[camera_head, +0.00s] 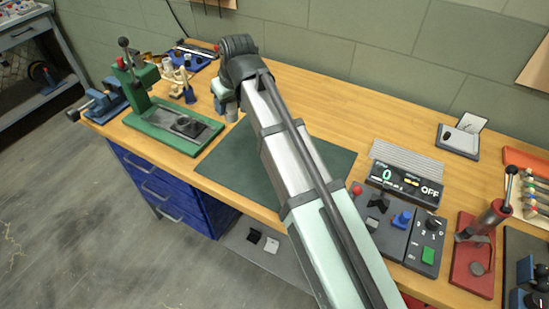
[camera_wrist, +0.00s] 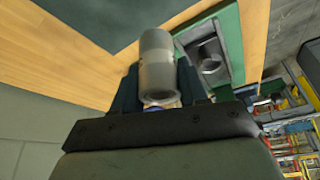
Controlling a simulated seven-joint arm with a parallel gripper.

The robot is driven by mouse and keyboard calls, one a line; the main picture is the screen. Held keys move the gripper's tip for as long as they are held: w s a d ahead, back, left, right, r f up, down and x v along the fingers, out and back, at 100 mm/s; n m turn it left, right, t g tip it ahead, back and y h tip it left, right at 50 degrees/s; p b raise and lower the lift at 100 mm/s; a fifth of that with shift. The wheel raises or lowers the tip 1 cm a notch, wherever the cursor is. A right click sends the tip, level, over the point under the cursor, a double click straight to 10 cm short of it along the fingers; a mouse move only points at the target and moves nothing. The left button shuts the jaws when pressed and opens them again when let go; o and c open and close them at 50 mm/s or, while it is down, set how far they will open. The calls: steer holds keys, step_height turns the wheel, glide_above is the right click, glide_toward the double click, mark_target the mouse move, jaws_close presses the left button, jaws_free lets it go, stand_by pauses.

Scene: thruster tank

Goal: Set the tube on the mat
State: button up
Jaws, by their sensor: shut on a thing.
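A grey metal tube (camera_wrist: 157,62) stands out between the two dark fingers of my gripper (camera_wrist: 158,82) in the wrist view. My gripper is shut on it. In the head view my gripper (camera_head: 228,106) is mostly hidden behind my own wrist, and the tube cannot be clearly made out. The dark green mat (camera_head: 232,163) lies flat on the wooden bench, partly covered by my arm. My gripper is beyond the mat's far left corner. The mat also shows at the upper left of the wrist view (camera_wrist: 95,18), apart from the tube.
A green press (camera_head: 165,125) stands left of the mat on the wooden bench (camera_head: 310,90). A control panel (camera_head: 395,225) with a display is on the right, beside a red lever tool (camera_head: 478,250). The exposed part of the mat is clear.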

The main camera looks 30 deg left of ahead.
mark_target(235, 118)
steer(key=shift+f, duration=5)
steer(key=shift+f, duration=0.15)
steer(key=o, duration=1.1)
steer(key=shift+c, duration=0.2)
steer(key=v, duration=1.2)
steer(key=shift+a, duration=0.1)
steer(key=shift+r, duration=0.2)
